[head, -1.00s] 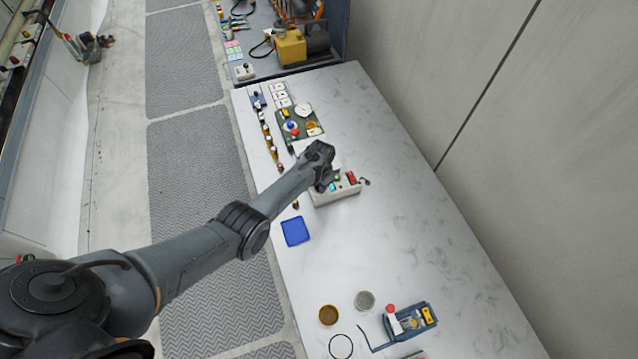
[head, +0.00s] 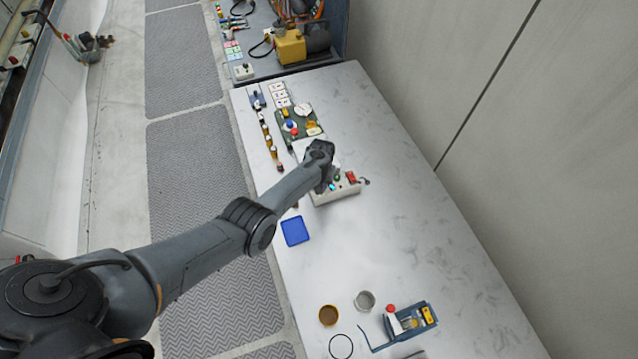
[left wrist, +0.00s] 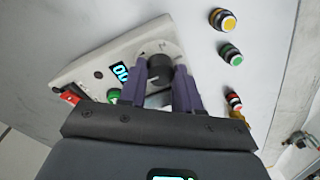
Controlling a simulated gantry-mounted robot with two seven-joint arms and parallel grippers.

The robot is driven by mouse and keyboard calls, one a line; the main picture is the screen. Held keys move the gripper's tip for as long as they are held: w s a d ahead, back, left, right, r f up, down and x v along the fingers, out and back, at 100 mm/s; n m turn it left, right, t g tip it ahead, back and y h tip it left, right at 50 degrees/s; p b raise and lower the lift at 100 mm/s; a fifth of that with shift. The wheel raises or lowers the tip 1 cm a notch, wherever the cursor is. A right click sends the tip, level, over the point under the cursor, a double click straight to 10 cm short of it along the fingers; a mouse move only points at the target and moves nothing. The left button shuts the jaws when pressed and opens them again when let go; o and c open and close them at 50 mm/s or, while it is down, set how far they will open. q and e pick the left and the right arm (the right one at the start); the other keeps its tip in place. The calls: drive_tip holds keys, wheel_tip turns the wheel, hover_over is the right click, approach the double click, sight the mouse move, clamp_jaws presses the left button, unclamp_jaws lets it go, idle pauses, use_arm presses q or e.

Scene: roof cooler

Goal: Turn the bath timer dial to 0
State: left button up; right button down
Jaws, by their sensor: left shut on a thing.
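The bath timer (head: 336,192) is a pale box on the white table, mostly behind my left arm in the head view. In the left wrist view its pale panel (left wrist: 90,72) carries a lit blue display (left wrist: 121,72), a red switch, a green button and a dark dial (left wrist: 158,66). My left gripper (left wrist: 166,72) has its two purple fingers on either side of the dial and is shut on it. In the head view the left gripper (head: 322,182) is over the box, its fingers mostly hidden. The display's digits and the dial's exact setting are not clearly legible. My right gripper is not in view.
A blue square tray (head: 295,231) lies in front of the timer. Two round cups and a blue-grey device (head: 411,320) are at the near end. The table's right side is clear.

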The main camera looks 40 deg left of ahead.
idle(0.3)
use_arm(q)
drive_tip(key=o, duration=1.1)
drive_tip(key=shift+c, duration=0.2)
wheel_tip(320, 180, up, 11)
drive_tip(key=p, duration=0.2)
drive_tip(key=shift+d+p, duration=0.2)
drive_tip(key=shift+p, duration=0.1)
drive_tip(key=shift+w+f, duration=0.1)
drive_tip(key=shift+f, duration=0.1)
